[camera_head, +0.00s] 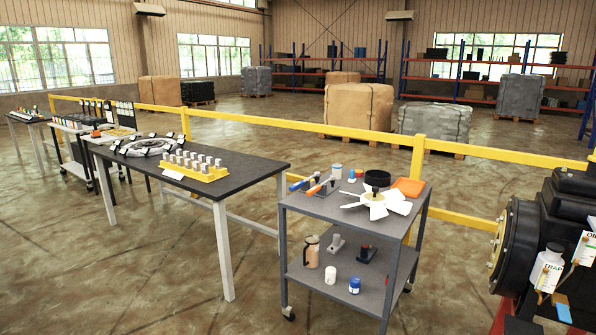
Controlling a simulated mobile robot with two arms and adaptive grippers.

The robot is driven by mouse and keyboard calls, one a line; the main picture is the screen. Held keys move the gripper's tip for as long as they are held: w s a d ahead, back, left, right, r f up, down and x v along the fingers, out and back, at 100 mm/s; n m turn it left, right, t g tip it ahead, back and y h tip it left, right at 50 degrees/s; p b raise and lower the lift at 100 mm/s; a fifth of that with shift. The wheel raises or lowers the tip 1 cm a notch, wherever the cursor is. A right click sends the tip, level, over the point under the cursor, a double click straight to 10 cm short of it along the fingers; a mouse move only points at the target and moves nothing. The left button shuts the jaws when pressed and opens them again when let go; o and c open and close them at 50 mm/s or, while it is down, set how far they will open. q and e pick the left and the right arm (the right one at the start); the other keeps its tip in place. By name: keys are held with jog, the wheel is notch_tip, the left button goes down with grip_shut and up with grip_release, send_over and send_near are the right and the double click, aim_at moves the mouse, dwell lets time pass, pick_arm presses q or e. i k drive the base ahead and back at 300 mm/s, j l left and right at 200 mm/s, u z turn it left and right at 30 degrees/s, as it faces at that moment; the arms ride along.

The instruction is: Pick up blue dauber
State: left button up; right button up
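A grey two-level cart (329,208) stands right of centre. On its top, at the left, a blue-handled tool (301,184) lies beside an orange-handled tool (318,187) near a dark holder. On the lower shelf stands a small blue and white jar (354,286), next to a white jar (330,275). Several things are blue, and they are too small for me to tell which is the dauber. Neither of my grippers is in view.
A white fan (377,203), a black ring (377,178) and an orange cloth (408,187) crowd the cart top. A dark table (255,165) stands left, a black machine (540,225) right. A yellow rail (290,121) runs behind. The floor in front is clear.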

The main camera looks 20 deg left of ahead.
aim_at(351, 180)
jog(key=i+j, duration=0.3)
jog(key=i, duration=0.15)
jog(key=i+j, duration=0.25)
jog(key=i, duration=0.15)
jog(key=i+j, duration=0.3)
jog(key=i, duration=0.15)
jog(key=i+j+z, duration=0.3)
jog(key=k, duration=0.1)
